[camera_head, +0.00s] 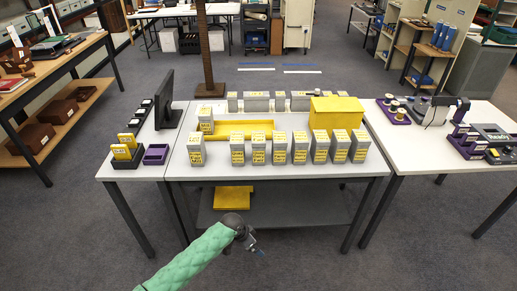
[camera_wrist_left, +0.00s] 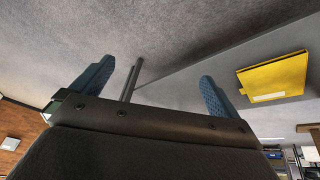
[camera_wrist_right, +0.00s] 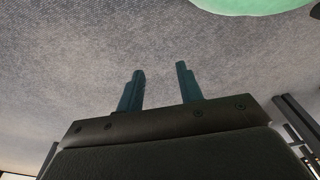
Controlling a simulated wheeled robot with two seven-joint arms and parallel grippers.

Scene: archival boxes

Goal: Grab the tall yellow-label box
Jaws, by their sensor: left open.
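Several upright grey boxes with yellow labels stand in a front row on the middle white table, among them one at the left end (camera_head: 196,149) and one at the right end (camera_head: 360,146). Another (camera_head: 205,119) stands farther back at the left. I cannot tell which is the tall one. My left gripper (camera_head: 259,249) is low in front of the table, apart from all boxes. In the left wrist view (camera_wrist_left: 156,70) its fingers are wide apart and empty. My right gripper (camera_wrist_right: 160,68) shows only in its wrist view, its fingers apart and empty over carpet.
A large yellow box (camera_head: 335,114) and a yellow tray (camera_head: 265,135) stand behind the front row. A flat yellow item (camera_head: 232,198) lies on the lower shelf (camera_head: 300,207). A monitor (camera_head: 166,100) stands left. The right table (camera_head: 405,148) carries purple trays. Carpet in front is clear.

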